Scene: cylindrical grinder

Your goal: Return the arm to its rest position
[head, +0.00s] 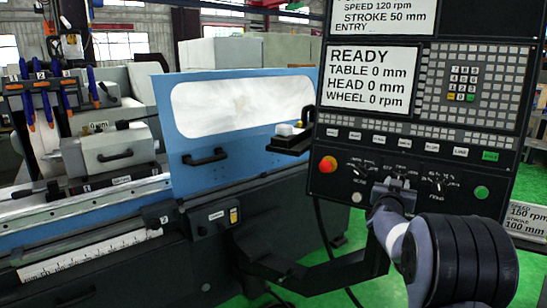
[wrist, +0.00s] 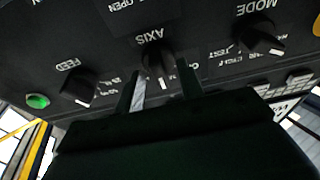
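My gripper (head: 396,188) is at the lower part of the control panel (head: 325,213), in front of its row of rotary knobs. In the wrist view my gripper (wrist: 161,78) has its two fingers apart, one on each side of the black AXIS knob (wrist: 158,62). A gap shows between the knob and the fingers; how deep they reach around it is hard to tell. The FEED knob (wrist: 80,88) and MODE knob (wrist: 258,40) stand to either side. My arm covers part of the panel in the head view.
The panel's screen (head: 368,77) reads READY, with table, head and wheel at 0. A red button (head: 328,164) and a green button (head: 481,192) flank the knobs. The blue grinder door (head: 190,135) with a window stands left. Green floor (head: 527,185) shows at right.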

